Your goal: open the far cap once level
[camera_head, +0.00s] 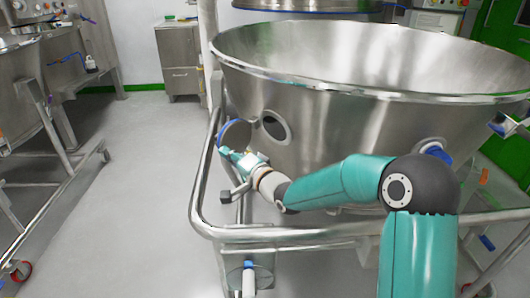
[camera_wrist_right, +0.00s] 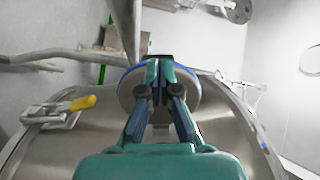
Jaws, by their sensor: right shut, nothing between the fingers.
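The far cap (camera_head: 236,134) is a round steel disc with a blue rim on the left side of the big steel bowl (camera_head: 340,55). It stands out from the wall, beside a dark round port (camera_head: 272,127). My right gripper (camera_head: 228,156) is at the lower edge of this cap. In the right wrist view the two fingers (camera_wrist_right: 160,66) are together, with nothing seen between them, in front of the cap (camera_wrist_right: 127,97). I cannot tell whether they touch it. A second blue cap (camera_head: 434,149) on the bowl is partly hidden by my arm. My left gripper does not show.
A tubular steel frame (camera_head: 205,185) surrounds the bowl, close to my right gripper. In the right wrist view a yellow-handled latch (camera_wrist_right: 82,103) sits at the left. A steel cabinet (camera_head: 181,60) stands behind. The floor (camera_head: 125,190) at left is clear.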

